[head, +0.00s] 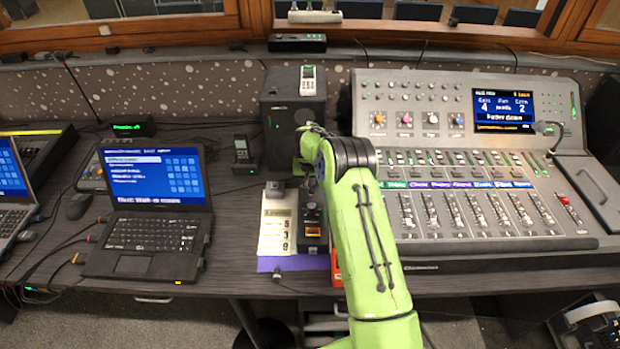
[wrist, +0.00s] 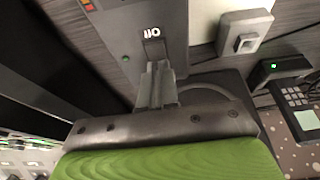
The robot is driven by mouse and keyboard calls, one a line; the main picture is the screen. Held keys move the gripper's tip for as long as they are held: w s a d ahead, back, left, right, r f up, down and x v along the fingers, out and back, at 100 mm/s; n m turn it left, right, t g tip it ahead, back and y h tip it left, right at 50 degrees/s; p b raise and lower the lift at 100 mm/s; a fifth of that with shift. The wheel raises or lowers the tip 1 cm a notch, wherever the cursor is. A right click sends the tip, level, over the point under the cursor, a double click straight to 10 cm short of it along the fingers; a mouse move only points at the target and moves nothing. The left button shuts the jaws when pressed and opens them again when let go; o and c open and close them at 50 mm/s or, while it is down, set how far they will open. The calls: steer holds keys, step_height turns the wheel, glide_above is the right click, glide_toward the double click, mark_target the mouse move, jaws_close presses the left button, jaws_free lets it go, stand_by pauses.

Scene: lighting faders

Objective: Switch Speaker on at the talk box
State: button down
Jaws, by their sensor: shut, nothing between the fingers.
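The talk box (head: 313,240) is a narrow dark box on the desk in front of the black speaker, with an orange-lit patch on top. In the wrist view it is the grey panel (wrist: 125,30) at the top. A dark switch (wrist: 153,48) sits on it beside white lettering that seems to read "Off", upside down. A small green light shows on the panel. My gripper (wrist: 157,82) is shut and empty, its fingertips at or just over the near end of the switch; contact cannot be told. In the head view my arm hides most of the gripper.
A small grey box with a pale button (wrist: 247,32) stands close beside the talk box. A black speaker (head: 283,118) stands behind. A large mixer (head: 445,255) is to the right, a laptop (head: 150,232) to the left. A printed sheet (head: 275,228) lies beside the talk box.

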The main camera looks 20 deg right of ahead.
steer(key=shift+w+f+b, duration=0.1)
steer(key=shift+f+b, duration=0.25)
steer(key=shift+r, duration=0.15)
steer(key=shift+s+a, duration=0.1)
steer(key=shift+s, duration=0.2)
steer(key=shift+s+a+f, duration=0.2)
steer(key=shift+s+a, duration=0.05)
steer(key=shift+s, duration=0.4)
steer(key=shift+r, duration=0.1)
step_height(320, 180, up, 5)
steer(key=p, duration=0.2)
steer(key=shift+s+a+p, duration=0.1)
steer(key=shift+p, duration=0.2)
steer(key=v, duration=0.9)
steer(key=shift+s, duration=0.25)
